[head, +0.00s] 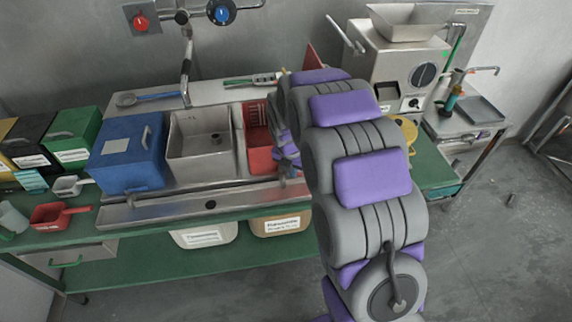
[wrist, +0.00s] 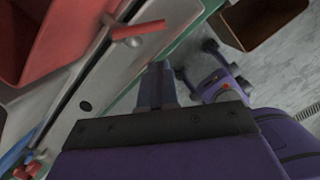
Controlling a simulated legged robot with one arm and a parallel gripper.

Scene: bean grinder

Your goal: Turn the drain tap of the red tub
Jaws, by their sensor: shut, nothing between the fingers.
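The red tub (head: 262,157) sits at the right end of the sink row in the head view, partly behind my arm. In the wrist view the red tub (wrist: 62,35) fills the upper left. Its red drain tap (wrist: 140,30) sticks out from the tub's side over the metal trough. My gripper (wrist: 158,75) is shut and empty, with its tip below and slightly right of the tap in the picture. A gap shows between them. In the head view my gripper (head: 288,155) is small and mostly hidden by my arm beside the red tub.
A steel basin (head: 198,145) and a blue box (head: 128,155) stand left of the tub. The metal trough (head: 150,210) runs along the front edge. A tan bin (head: 280,223) and a white bin (head: 204,234) sit below. A steel grinder (head: 400,65) stands at right.

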